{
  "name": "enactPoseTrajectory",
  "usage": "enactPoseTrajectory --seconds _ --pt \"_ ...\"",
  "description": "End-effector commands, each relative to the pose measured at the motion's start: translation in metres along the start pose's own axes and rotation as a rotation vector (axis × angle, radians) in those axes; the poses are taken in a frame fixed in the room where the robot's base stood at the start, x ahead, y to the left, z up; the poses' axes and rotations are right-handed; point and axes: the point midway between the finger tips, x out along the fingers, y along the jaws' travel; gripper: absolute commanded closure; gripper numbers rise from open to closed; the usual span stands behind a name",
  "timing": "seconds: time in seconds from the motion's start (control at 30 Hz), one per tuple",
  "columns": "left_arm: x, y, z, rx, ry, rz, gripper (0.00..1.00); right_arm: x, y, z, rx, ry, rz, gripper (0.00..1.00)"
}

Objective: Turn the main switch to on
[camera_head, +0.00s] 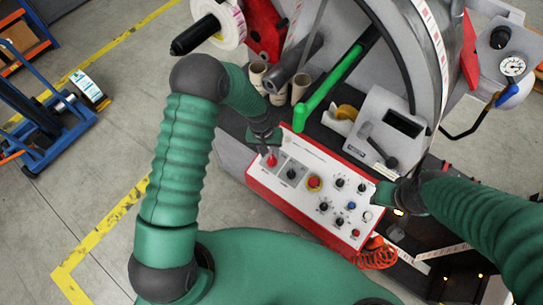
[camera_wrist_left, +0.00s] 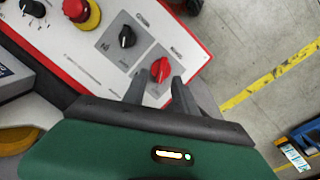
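The white control panel (camera_head: 300,205) with a red rim lies in front of the machine. The main switch appears to be the red rotary knob (camera_head: 272,160) at the panel's left end; it also shows in the left wrist view (camera_wrist_left: 160,69). My left gripper (camera_head: 268,150) is over that knob. In the left wrist view its two fingers (camera_wrist_left: 159,82) are apart, one on each side of the knob in the picture; contact cannot be told. My right gripper (camera_head: 386,194) is at the panel's right edge, its fingers hard to make out.
Beside the red knob are a black rotary knob (camera_head: 291,174) and a red emergency stop on yellow (camera_head: 314,182). Several smaller knobs and buttons are further right. A green lever (camera_head: 335,85) and cardboard cores (camera_head: 300,87) stand behind the panel. Open floor is at left.

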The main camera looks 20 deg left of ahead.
Motion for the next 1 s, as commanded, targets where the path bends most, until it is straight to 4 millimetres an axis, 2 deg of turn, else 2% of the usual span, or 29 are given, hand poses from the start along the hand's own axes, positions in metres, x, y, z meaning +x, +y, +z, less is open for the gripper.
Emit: enactPoseTrajectory --seconds 0.1,0.23,0.33,0.57,0.6,0.83,1.0 --pt "0.027 -0.001 0.002 0.0 -0.005 0.0 0.66 -0.009 0.0 -0.003 -0.001 0.001 0.0 0.64" --pt "0.046 0.0 0.002 0.001 -0.001 -0.001 0.66 -0.013 0.0 -0.004 -0.001 0.001 0.0 0.64" --pt "0.054 0.0 0.002 0.002 0.002 -0.001 0.66 -0.014 0.0 -0.004 -0.001 0.001 0.0 0.64" --pt "0.057 0.001 0.002 0.002 0.002 -0.001 0.66 -0.013 0.0 -0.003 -0.001 0.001 0.0 0.64" --pt "0.057 0.001 0.001 0.002 0.001 -0.001 0.68 -0.013 0.0 -0.003 -0.001 0.001 0.0 0.64" --pt "0.057 0.0 0.001 0.002 0.001 0.0 0.98 -0.013 0.0 -0.004 0.0 0.001 0.0 0.64" --pt "0.056 0.001 0.001 0.002 0.002 0.0 1.0 -0.013 0.0 -0.004 -0.001 0.001 0.0 0.64"
